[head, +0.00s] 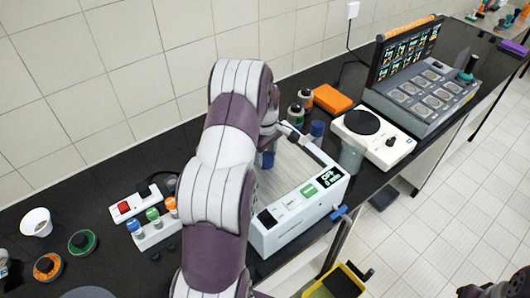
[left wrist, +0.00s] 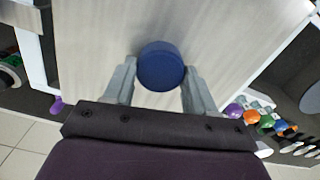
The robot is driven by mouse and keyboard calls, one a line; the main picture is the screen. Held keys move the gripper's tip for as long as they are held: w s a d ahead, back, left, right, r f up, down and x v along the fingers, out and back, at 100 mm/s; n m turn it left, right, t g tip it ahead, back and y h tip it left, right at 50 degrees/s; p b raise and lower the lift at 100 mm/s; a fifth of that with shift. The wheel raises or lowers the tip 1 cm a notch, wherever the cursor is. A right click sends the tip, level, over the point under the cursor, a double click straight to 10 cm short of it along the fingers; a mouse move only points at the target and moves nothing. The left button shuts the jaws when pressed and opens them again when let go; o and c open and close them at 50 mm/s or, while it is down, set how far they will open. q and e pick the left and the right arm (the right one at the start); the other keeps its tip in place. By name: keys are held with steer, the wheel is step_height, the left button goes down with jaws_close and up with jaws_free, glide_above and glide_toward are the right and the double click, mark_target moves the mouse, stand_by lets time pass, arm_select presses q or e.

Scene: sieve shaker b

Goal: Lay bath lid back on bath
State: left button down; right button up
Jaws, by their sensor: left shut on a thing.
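The bath (head: 300,205) is a white box with a display on its front, standing on the dark bench. Its lid (head: 285,172) is a flat grey metal plate, partly hidden by my left arm in the head view. In the left wrist view the lid (left wrist: 235,35) fills the middle, with a round blue knob (left wrist: 161,66) on it. My left gripper (left wrist: 160,85) is shut on this knob, one finger on each side. I cannot tell whether the lid touches the bath rim. A dark part of my right arm shows at the bottom right corner of the head view; its jaws are unclear.
A white balance (head: 377,138) with a black plate stands right of the bath, with an orange box (head: 332,99) behind. A rack of coloured bottles (head: 155,226) and a power strip (head: 138,203) stand left. A yellow bin (head: 340,280) is below the bench edge.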

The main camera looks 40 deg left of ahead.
arm_select(q)
steer(key=shift+d, duration=0.1)
steer(key=shift+s+f, duration=0.1)
steer(key=shift+f, duration=0.1)
stand_by(0.4)
steer(key=shift+c, duration=1.3)
jaws_free()
step_height(320, 180, up, 7)
steer(key=p, duration=0.5)
